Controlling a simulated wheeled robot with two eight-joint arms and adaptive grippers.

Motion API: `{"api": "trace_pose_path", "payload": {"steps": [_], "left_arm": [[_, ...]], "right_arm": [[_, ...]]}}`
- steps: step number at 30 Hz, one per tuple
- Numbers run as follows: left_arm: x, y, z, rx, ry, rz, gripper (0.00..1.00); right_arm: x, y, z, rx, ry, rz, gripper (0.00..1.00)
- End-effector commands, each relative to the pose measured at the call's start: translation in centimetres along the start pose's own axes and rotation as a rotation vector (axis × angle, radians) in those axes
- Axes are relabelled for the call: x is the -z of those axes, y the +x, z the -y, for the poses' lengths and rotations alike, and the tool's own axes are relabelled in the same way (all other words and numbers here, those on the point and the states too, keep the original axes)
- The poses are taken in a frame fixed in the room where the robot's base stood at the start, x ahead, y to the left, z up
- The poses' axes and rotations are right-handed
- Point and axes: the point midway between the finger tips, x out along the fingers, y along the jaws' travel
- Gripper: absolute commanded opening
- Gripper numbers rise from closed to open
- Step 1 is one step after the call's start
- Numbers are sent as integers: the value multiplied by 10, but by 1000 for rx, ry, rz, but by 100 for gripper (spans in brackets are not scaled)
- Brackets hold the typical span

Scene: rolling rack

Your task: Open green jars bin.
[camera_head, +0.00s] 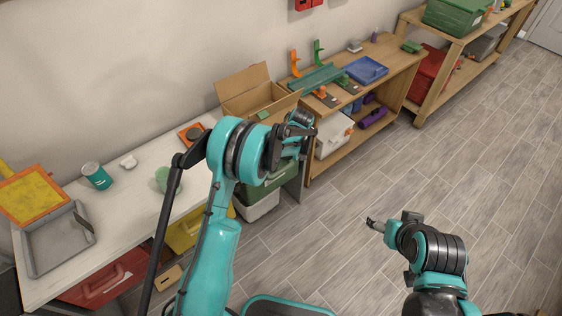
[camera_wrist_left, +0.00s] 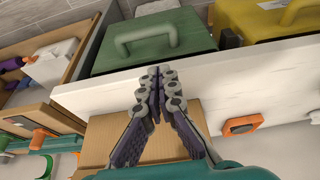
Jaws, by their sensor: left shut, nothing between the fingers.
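A green bin (camera_head: 252,199) with a pale lower part sits below the white table's right end, partly hidden by my left arm. In the left wrist view the green bin (camera_wrist_left: 110,52) shows a handle (camera_wrist_left: 146,36) and is closed as far as I can see. My left gripper (camera_head: 306,127) is held above and beside the bin, near the cardboard box. Its fingers are together and empty in the left wrist view (camera_wrist_left: 154,72), apart from the handle. My right gripper (camera_head: 372,223) hangs over the floor, away from the bins; its opening is too small to read.
The white table edge (camera_wrist_left: 195,87) and an open cardboard box (camera_head: 243,90) are close to my left gripper. A yellow bin (camera_head: 184,236) and a red bin (camera_head: 100,284) are also under the table. Another green bin (camera_head: 452,17) stands on the far shelf. Floor at right is clear.

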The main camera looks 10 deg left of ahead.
Motion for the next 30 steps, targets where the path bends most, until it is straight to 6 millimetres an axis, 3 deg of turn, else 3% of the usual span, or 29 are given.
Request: {"api": "trace_pose_path", "payload": {"steps": [18, 24, 30], "left_arm": [[-1, 137, 0, -2, 0, 0, 0], [-1, 168, 0, -2, 2, 0, 0], [0, 182, 0, -2, 2, 0, 0]], "right_arm": [[-28, 40, 0, 0, 0, 0, 68], [-35, 49, 0, 0, 0, 0, 68], [-37, 52, 0, 0, 0, 0, 68]]}}
